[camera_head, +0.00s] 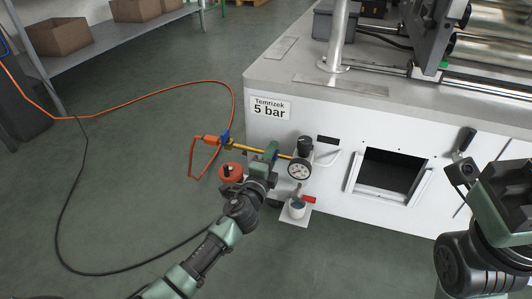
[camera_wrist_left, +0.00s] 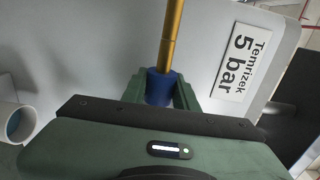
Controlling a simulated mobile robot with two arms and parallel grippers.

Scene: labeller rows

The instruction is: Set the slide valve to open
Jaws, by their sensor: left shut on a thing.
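The slide valve shows as a blue sleeve (camera_wrist_left: 158,88) on a thin brass pipe (camera_head: 250,148). In the left wrist view the sleeve sits between the two green fingers of my left gripper (camera_wrist_left: 160,92), which is shut on it. In the head view my left gripper (camera_head: 270,152) is at the pipe, just left of the round pressure gauge (camera_head: 299,170), and mostly hides the sleeve. In the wrist view the bare pipe (camera_wrist_left: 171,35) runs on beyond the fingers. My right gripper (camera_head: 500,195) is at the right edge, its fingertips not clearly visible.
A red round part (camera_head: 231,171) sits below. The white cabinet carries a "Temrizek 5 bar" label (camera_head: 270,108) and a square opening (camera_head: 390,175).

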